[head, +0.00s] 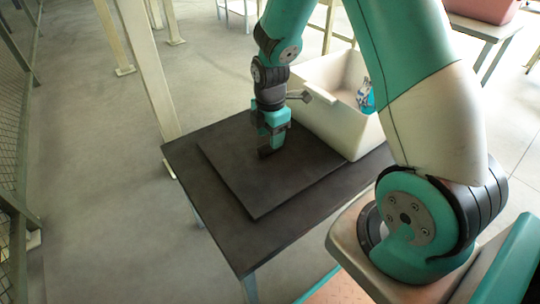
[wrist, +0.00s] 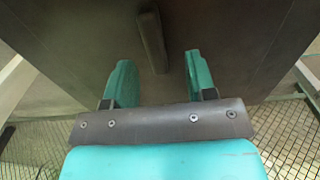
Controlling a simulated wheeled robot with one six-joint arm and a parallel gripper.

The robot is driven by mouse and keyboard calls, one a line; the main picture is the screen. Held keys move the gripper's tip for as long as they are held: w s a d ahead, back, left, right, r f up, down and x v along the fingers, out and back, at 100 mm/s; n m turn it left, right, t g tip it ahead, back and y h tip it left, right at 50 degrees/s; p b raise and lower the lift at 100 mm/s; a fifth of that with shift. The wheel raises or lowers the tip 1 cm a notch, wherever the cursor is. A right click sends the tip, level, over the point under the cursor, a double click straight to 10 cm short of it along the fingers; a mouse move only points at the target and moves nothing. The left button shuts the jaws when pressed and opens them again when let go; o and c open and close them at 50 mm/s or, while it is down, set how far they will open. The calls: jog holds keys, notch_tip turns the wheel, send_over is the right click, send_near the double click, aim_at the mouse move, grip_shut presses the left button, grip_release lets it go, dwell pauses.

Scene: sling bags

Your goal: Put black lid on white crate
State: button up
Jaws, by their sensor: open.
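The black lid (head: 245,185) lies flat on a dark table. In the wrist view the lid (wrist: 95,35) fills the upper part, with a raised bar-shaped handle (wrist: 152,40) on it. My gripper (head: 268,150) points down over the lid's middle in the head view. In the wrist view my gripper's two teal fingers (wrist: 158,85) are apart, with the handle just beyond and between them, not clasped. The white crate (head: 325,115) stands upright on the table behind and right of the lid, open at the top. A blue and white item (head: 365,93) shows inside it.
The dark table (head: 238,240) has a bare strip in front of the lid. A pale post (head: 148,65) stands close to its left edge. Another table with a pink crate (head: 485,9) is at the back right. A mesh fence (head: 18,150) runs along the far left.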

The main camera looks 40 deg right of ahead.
jog(key=f, duration=0.1)
jog(key=f+b, duration=0.1)
jog(key=f, duration=0.1)
jog(key=f+b, duration=0.1)
jog(key=shift+w+d+f, duration=0.1)
jog(key=shift+w+f, duration=0.15)
grip_shut()
jog(key=shift+r, duration=0.1)
jog(key=shift+r, duration=0.1)
